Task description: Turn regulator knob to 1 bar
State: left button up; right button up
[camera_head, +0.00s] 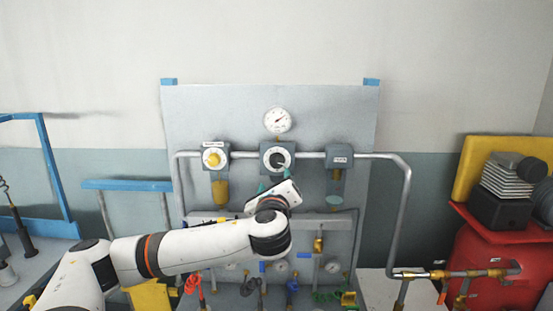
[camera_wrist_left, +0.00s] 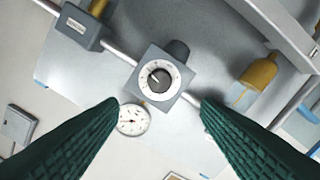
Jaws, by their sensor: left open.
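The regulator (camera_head: 277,151) is a grey block with a white dial and dark round knob, mounted mid-panel on the pipe. In the left wrist view its knob (camera_wrist_left: 159,81) shows whole, with a pale pointer mark toward the upper left of the picture; the scale figures are too small to read. A round pressure gauge (camera_head: 277,120) sits above the regulator; it also shows in the left wrist view (camera_wrist_left: 133,120). My left gripper (camera_head: 275,182) is open and empty, just below the regulator in the head view. Its green fingers (camera_wrist_left: 158,103) are apart, with the knob beyond the gap. My right gripper is out of view.
A unit with a yellow knob (camera_head: 213,158) is left of the regulator, and another grey unit (camera_head: 339,157) is right. The grey pipe (camera_head: 385,156) links them. A ledge with hooks and small gauges lies below. A red tank (camera_head: 490,265) stands at right.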

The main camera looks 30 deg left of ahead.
aim_at(277, 164)
pick_arm(q)
jog(key=p+x, duration=0.5)
jog(key=x, duration=0.6)
jog(key=shift+d, duration=0.15)
jog(key=shift+w+a+f, duration=0.1)
jog(key=shift+w+a, duration=0.15)
jog(key=shift+w, duration=0.25)
jog(key=shift+c, duration=0.6)
jog(key=c, duration=0.9)
